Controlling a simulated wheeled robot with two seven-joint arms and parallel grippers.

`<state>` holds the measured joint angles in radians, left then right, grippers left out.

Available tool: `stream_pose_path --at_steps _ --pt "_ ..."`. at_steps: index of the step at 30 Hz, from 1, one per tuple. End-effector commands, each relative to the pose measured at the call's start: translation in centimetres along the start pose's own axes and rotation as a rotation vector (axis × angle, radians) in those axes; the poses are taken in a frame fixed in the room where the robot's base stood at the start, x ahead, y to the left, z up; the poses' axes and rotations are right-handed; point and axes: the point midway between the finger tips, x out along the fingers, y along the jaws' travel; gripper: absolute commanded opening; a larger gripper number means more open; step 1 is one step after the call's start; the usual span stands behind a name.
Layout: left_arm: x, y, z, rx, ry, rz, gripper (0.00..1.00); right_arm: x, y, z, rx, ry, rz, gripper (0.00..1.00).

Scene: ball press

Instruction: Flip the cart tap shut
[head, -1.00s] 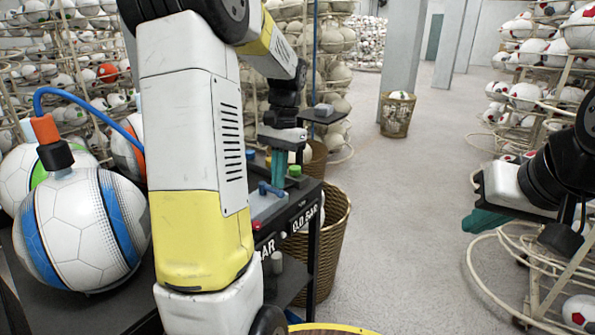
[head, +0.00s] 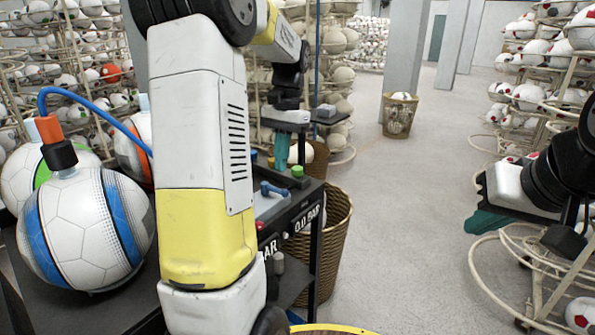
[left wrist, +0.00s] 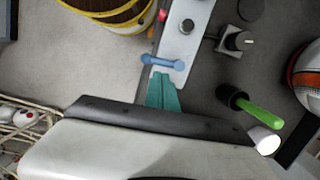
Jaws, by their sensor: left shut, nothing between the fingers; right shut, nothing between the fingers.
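The tap is a small blue lever (head: 272,188) on the light panel of the dark cart (head: 303,215). In the left wrist view the lever (left wrist: 162,63) lies crosswise over the pale plate (left wrist: 185,30). My left gripper (head: 282,166) has its teal fingers shut and empty, pointing down just behind and above the lever. In the left wrist view its fingertips (left wrist: 163,76) sit close to the lever; I cannot tell whether they touch. My right gripper (head: 470,225) is shut and empty, far to the right over the aisle.
A white and blue ball (head: 88,230) with an orange and black fitting and a blue hose (head: 85,95) stands at the left. A wicker basket (head: 335,240) stands against the cart. Ball racks line the right; the aisle floor is open.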

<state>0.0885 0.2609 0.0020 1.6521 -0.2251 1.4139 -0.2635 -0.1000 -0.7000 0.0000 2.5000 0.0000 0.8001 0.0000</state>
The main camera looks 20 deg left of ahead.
Motion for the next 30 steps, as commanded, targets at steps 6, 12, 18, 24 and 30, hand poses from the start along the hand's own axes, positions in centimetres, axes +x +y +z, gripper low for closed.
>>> stream_pose_path --at_steps 6,12,18,24,30 --pt "-3.1 0.3 0.1 0.000 0.001 0.002 0.00 0.0 0.0 0.0 0.000 0.000 0.000 0.00" --pt "-6.7 0.6 -1.8 -0.003 0.006 0.000 0.00 0.0 0.0 0.0 0.000 0.000 0.000 0.00" --pt "-8.6 0.9 -2.9 -0.009 0.004 0.001 0.00 0.0 0.0 0.0 0.000 0.000 0.000 0.00" --pt "-5.8 0.9 -2.8 -0.010 0.001 0.002 0.00 0.0 0.0 0.0 0.000 0.000 0.000 0.00" --pt "-1.4 0.9 -2.8 -0.009 0.000 0.002 0.00 0.0 0.0 0.0 0.000 0.000 0.000 0.00"
